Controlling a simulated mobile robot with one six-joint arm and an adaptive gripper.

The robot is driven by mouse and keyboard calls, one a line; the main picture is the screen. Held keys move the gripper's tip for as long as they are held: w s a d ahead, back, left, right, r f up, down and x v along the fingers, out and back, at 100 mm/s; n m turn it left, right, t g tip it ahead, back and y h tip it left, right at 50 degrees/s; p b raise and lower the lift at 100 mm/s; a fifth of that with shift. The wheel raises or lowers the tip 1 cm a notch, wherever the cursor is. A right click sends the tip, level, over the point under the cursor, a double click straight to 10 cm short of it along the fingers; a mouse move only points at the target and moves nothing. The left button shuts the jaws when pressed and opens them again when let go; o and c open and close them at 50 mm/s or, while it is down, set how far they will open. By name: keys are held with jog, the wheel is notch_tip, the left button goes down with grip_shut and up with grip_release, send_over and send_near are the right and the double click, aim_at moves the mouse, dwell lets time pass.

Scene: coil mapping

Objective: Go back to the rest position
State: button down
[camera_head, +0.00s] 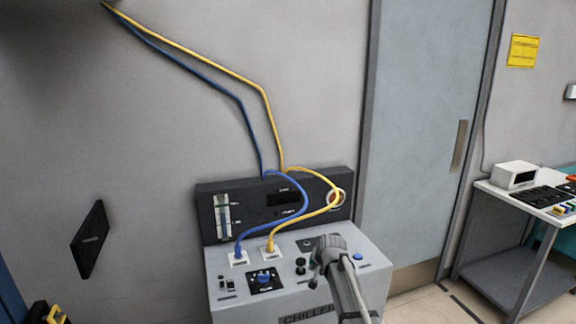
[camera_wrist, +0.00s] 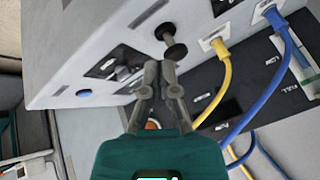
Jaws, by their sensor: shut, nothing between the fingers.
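My gripper (camera_wrist: 159,68) is shut and empty in the wrist view, its fingertips close together. A black knob (camera_wrist: 176,52) on the chiller panel shows just beyond the tips; I cannot tell whether they touch. In the head view my arm reaches up from the lower right over the right part of the grey chiller box (camera_head: 232,300), and the fingers cannot be made out there.
A blue cable (camera_head: 306,205) and a yellow cable (camera_head: 328,208) loop from the chiller's sockets up the wall. A grey door (camera_head: 415,130) stands behind on the right. A side table (camera_head: 497,190) with a white device (camera_head: 514,175) is at far right.

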jog(key=s+d+f+n+g+h, duration=0.1)
jog(key=s+d+g, duration=0.2)
jog(key=s, duration=1.1)
jog(key=s+d+f+n+g+h, duration=0.1)
jog(key=s+d, duration=0.4)
jog(key=s, duration=0.9)
jog(key=shift+s+d+f+n+g+h, duration=0.3)
jog(key=shift+f+n+g, duration=0.15)
jog(key=shift+g, duration=0.55)
jog(key=shift+w, duration=0.15)
notch_tip(320, 180, up, 9)
jog(key=m+t+y+p, duration=0.4)
jog(key=t, duration=0.4)
send_over(301, 261)
jog(key=shift+w+r, duration=0.1)
jog(key=shift+r, duration=0.05)
jog(key=shift+f+b, duration=0.2)
jog(key=shift+b, duration=0.1)
notch_tip(301, 261, down, 8)
jog(key=b, duration=0.8)
jog(key=shift+f, duration=0.2)
